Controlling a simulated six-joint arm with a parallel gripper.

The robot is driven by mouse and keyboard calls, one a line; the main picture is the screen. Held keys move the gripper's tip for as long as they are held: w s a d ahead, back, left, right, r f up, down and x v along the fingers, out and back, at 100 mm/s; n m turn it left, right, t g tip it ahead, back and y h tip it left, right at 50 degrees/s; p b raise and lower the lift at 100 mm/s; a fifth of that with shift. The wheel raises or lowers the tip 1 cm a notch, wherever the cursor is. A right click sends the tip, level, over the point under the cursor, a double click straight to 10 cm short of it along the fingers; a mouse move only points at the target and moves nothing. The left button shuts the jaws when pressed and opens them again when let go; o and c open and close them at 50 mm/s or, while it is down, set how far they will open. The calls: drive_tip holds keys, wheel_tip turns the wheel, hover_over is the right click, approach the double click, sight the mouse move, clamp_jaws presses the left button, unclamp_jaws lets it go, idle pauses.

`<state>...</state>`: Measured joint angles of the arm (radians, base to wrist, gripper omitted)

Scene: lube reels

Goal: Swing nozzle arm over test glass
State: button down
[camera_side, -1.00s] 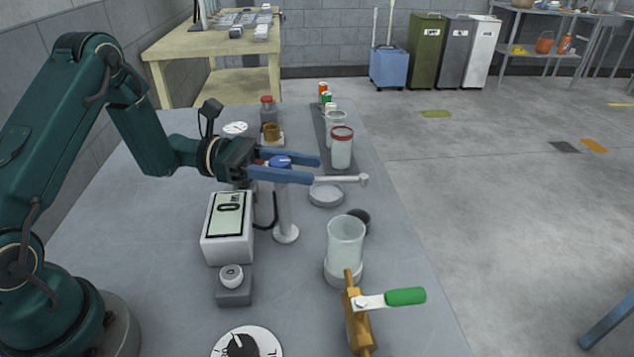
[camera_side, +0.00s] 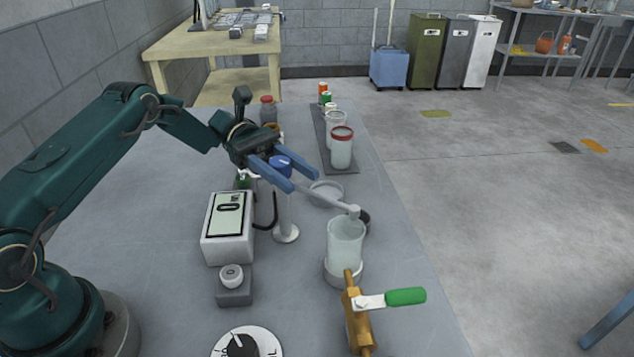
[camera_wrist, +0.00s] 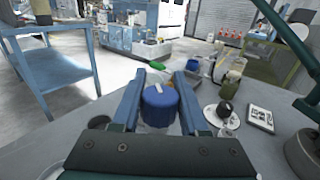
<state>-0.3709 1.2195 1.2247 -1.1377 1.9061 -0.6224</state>
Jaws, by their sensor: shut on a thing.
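The nozzle arm (camera_side: 332,203) is a pale, thin bar on a white post (camera_side: 286,215) with a blue knob (camera_side: 281,166) on top. My gripper (camera_side: 303,186) is shut on the blue knob, with one blue finger on each side. The knob also shows between the fingers in the wrist view (camera_wrist: 160,104). The nozzle arm points down and right in the side view. Its tip appears at the far rim of the clear test glass (camera_side: 345,245), above it. The glass stands upright on a pale round base.
A brass valve with a green lever (camera_side: 405,297) stands in front of the glass. A meter box (camera_side: 229,245) and a button box (camera_side: 233,286) are left of the post. A shallow dish (camera_side: 326,193) and a red-rimmed jar (camera_side: 342,148) are behind.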

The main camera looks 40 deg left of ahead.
drive_tip(key=shift+s+g, duration=0.1)
drive_tip(key=shift+g, duration=0.2)
drive_tip(key=shift+c, duration=2.1)
unclamp_jaws()
drive_tip(key=shift+t, duration=0.6)
